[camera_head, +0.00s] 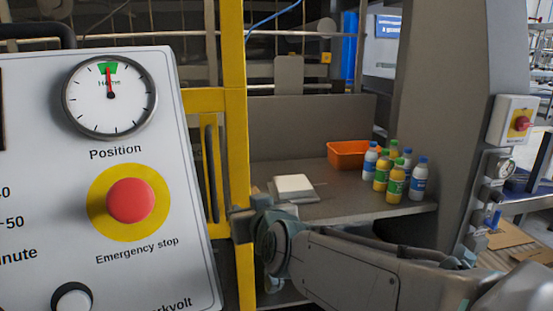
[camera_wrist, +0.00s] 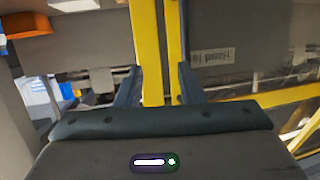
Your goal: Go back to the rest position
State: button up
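My arm reaches across the lower part of the head view, and my gripper (camera_head: 243,222) is beside the yellow frame (camera_head: 233,110), left of the shelf. In the wrist view my gripper (camera_wrist: 160,88) has its two dark fingers apart, with no object visibly held. Yellow posts (camera_wrist: 150,45) show between and beyond the fingers. I cannot tell whether the fingers touch them. A control panel (camera_head: 180,245) with a red emergency stop button (camera_head: 130,200) fills the left of the head view. Its position dial (camera_head: 110,95) has its needle at the green "Home" mark.
The grey shelf (camera_head: 335,207) holds several bottles (camera_head: 396,183), an orange bin (camera_head: 348,154) and a white block (camera_head: 294,185) on a small plate. A grey column (camera_head: 435,100) stands at the right, with a red-knobbed switch (camera_head: 520,122) beyond it.

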jog(key=s+d+f+m+g+h+p, duration=0.2)
jog(key=s+d+f+g, duration=0.3)
jog(key=s+d, duration=0.4)
jog(key=s+d+f+m+g+h+p, duration=0.3)
jog(key=s+d, duration=0.5)
jog(key=d, duration=0.5)
notch_tip(320, 180, down, 3)
jog(key=g+h, duration=0.1)
jog(key=g, duration=0.1)
jog(key=shift+s+d+r+g+p, duration=0.2)
jog(key=shift+s+d+g+p, duration=0.1)
jog(key=shift+s, duration=0.05)
